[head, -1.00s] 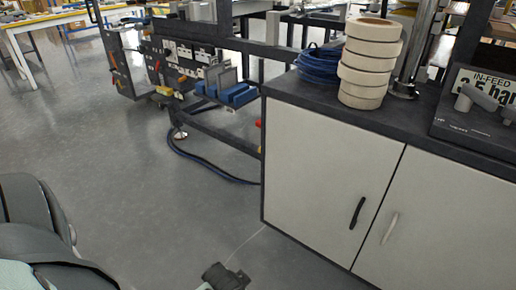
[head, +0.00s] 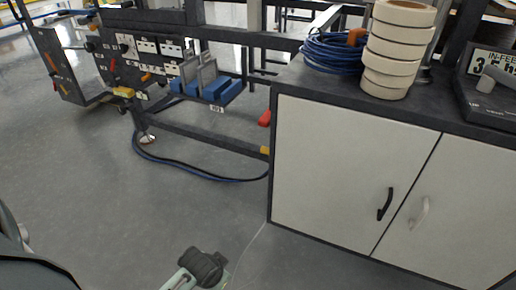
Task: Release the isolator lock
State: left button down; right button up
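I cannot make out the isolator lock for certain. A black control panel (head: 125,50) with small red and yellow parts is on the machine at the upper left; these are too small to tell apart. A red part (head: 265,118) shows at the machine frame beside the cabinet, partly hidden. A dark end piece (head: 204,267), seemingly my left gripper, is low at the bottom edge, over the floor and far from the panel. Its fingers cannot be made out, and it touches nothing visible. My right gripper is out of view.
A white-door cabinet (head: 350,170) fills the right, carrying a coiled blue cable (head: 332,52) and a stack of pale rolls (head: 399,50). Blue bins (head: 208,90) are on the machine. A dark hose (head: 190,173) lies on the floor. Floor at left is clear.

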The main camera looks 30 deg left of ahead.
aim_at(264, 150)
jog(key=j+z, duration=0.1)
jog(key=j, duration=0.45)
jog(key=k+j, duration=0.15)
jog(key=j, duration=0.4)
jog(key=j+z, duration=0.15)
jog(key=j, duration=0.4)
jog(key=k+j, duration=0.15)
jog(key=j, duration=0.4)
jog(key=j+z, duration=0.25)
